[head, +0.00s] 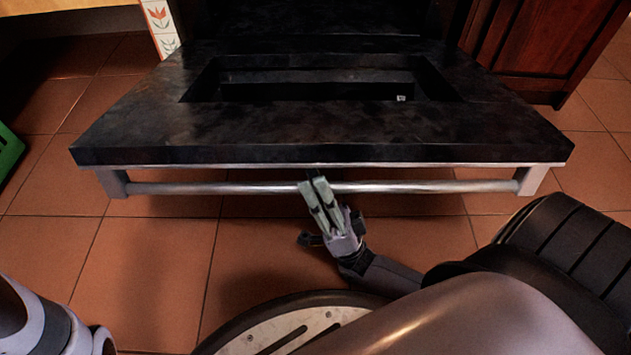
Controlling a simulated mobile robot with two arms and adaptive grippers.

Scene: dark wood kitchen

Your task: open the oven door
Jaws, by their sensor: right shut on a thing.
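The oven door (330,128) is a black panel with a window opening in its middle. It is swung down and lies roughly flat, facing up. A silver bar handle (230,187) runs along its front edge on two end brackets. My right gripper (318,190) is at the middle of the handle, its two pale fingers close together and shut on the bar. The exact contact of the fingertips is partly hidden under the door's front edge. My left gripper is not in view; only part of my left arm shows at the lower left.
Terracotta floor tiles (150,265) surround the door and are clear in front of it. A dark wood cabinet (545,45) stands at the right back. A tiled post (160,25) is at the left back. A green object (8,150) shows at the left edge.

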